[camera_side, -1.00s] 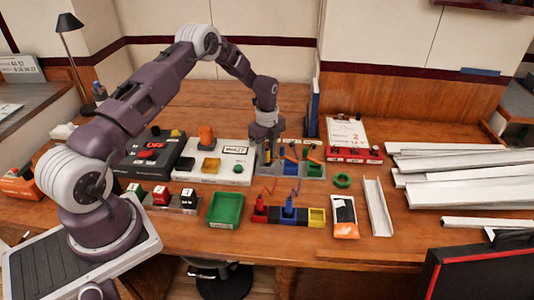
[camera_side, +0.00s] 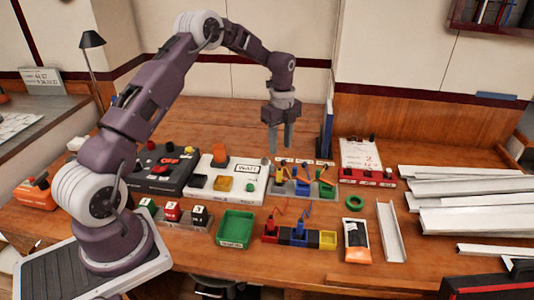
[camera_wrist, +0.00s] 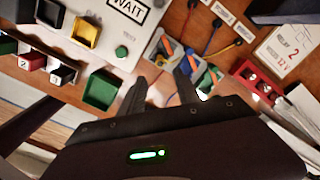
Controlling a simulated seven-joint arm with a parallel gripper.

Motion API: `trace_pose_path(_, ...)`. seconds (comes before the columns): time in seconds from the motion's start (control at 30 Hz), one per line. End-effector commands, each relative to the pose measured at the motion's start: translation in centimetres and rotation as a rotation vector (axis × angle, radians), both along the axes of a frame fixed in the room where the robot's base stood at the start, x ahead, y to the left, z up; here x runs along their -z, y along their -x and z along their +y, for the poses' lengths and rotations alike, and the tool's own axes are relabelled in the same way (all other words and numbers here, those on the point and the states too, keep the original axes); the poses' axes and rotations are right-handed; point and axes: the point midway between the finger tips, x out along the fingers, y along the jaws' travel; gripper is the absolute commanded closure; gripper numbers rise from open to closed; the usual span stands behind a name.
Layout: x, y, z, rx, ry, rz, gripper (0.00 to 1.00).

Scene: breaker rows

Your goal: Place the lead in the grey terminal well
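My gripper (camera_side: 281,148) hangs above the back terminal block, its fingers pointing down. In the wrist view its two fingers (camera_wrist: 160,82) stand apart with no lead held between them. The grey terminal block (camera_side: 303,188) carries yellow, blue and green parts, with thin coloured leads at them. The front row has a red lead (camera_side: 270,226) at its left and a blue lead (camera_side: 299,229) at its middle, both upright, with wires curving up. A yellow well (camera_side: 327,240) at its right end looks empty. I cannot tell which well is the grey one.
A white WAIT panel (camera_side: 251,169) and a dark panel (camera_side: 160,178) stand left of the block. A green tray (camera_side: 235,228) is in front. A grey channel (camera_side: 391,230), an orange-and-black packet (camera_side: 356,240) and a green ring (camera_side: 354,203) lie right. White rails (camera_side: 460,190) are stacked farther right.

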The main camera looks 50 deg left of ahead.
Motion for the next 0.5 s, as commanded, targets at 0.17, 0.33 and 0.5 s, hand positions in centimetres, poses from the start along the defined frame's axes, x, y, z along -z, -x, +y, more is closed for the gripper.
trace_pose_path(0.17,-2.5,0.3,-1.0,-0.049,-0.012,-0.021,0.61)
trace_pose_path(0.33,-13.3,4.9,-6.5,-0.365,-0.038,-0.134,0.61)
trace_pose_path(0.5,-21.8,15.3,-12.7,-0.806,0.031,-0.284,0.61)
